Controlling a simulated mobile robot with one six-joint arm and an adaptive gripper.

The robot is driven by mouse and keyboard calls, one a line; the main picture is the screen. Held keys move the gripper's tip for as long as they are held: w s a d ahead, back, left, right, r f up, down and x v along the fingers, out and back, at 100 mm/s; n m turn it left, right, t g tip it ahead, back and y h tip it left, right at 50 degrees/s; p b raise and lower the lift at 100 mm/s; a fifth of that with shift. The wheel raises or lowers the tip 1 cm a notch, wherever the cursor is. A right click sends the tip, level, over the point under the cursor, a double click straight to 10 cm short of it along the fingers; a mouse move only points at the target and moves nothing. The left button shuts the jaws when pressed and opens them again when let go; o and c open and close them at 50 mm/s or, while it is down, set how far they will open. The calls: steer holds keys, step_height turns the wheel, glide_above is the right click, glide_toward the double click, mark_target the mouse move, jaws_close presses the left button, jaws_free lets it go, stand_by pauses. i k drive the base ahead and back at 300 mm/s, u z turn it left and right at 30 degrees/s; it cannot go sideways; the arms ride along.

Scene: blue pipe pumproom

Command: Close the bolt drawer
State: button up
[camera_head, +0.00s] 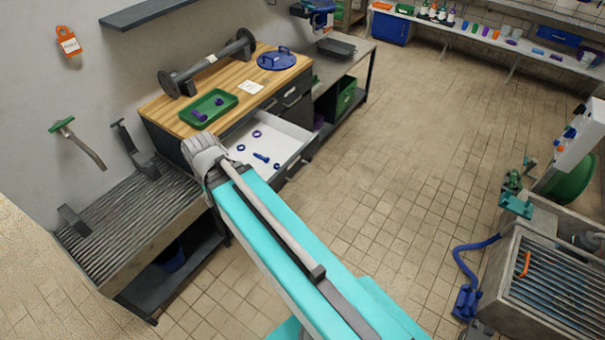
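The bolt drawer (283,134) is pulled out from under the wood-topped workbench (240,72). Its white tray holds a blue bolt and several purple and blue rings. My turquoise arm runs from the lower right up to the drawer's left side in the picture. A grey-white joint of mine at its far end covers the drawer's left front corner. I cannot make out gripper fingers, and I cannot tell whether any part of me touches the drawer.
A green tray (224,105) with purple parts, a dark flanged shaft and a blue round lid (277,59) sit on the bench. A ribbed grey table (128,220) stands left. A grated basin (555,280) stands right.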

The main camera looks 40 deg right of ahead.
mark_target(287, 145)
steer(key=z, duration=1)
steer(key=i, duration=1)
steer(key=z, duration=0.7)
